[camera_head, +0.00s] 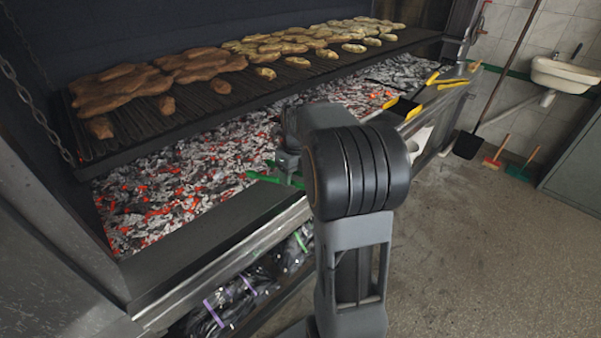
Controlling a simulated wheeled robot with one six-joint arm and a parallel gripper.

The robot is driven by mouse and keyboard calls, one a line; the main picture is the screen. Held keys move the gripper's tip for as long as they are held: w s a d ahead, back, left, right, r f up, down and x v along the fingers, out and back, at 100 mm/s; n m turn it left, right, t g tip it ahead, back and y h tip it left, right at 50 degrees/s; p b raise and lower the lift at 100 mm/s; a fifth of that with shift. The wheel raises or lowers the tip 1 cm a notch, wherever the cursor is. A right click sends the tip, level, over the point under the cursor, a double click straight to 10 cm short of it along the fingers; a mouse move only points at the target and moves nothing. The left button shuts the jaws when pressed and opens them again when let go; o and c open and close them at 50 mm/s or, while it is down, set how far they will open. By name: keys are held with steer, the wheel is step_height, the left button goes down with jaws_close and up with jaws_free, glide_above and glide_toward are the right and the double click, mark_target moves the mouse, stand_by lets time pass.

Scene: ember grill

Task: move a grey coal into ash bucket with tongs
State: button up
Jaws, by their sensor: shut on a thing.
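My gripper (288,165) is over the front part of the coal bed, partly hidden behind my own dark wrist. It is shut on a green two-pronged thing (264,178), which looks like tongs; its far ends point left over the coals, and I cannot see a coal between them. The coal bed (185,185) holds grey, ashy coals mixed with glowing red ones. Grey coals (395,72) also lie at the far right end. I cannot make out an ash bucket.
A grill rack (205,110) with meat and bread overhangs the coals. Yellow-handled tools (405,107) lie on the ledge at right. Dark bags (235,300) fill the shelf below. A long-handled dustpan (467,145) and a sink (565,76) are at right.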

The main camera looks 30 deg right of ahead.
steer(key=shift+w+a+f+p, duration=0.1)
steer(key=shift+w+p, duration=0.15)
steer(key=shift+w, duration=0.35)
steer(key=shift+w+a+r+p, duration=0.1)
steer(key=shift+w+p, duration=0.1)
steer(key=shift+w, duration=0.45)
steer(key=shift+w+a+f+p, duration=0.1)
steer(key=shift+w+p, duration=0.15)
steer(key=shift+w, duration=0.35)
steer(key=shift+w+a, duration=0.15)
steer(key=shift+a, duration=0.05)
steer(key=shift+c, duration=0.2)
steer(key=c, duration=0.9)
steer(key=shift+r+p, duration=2.25)
steer(key=shift+r, duration=0.05)
jaws_close()
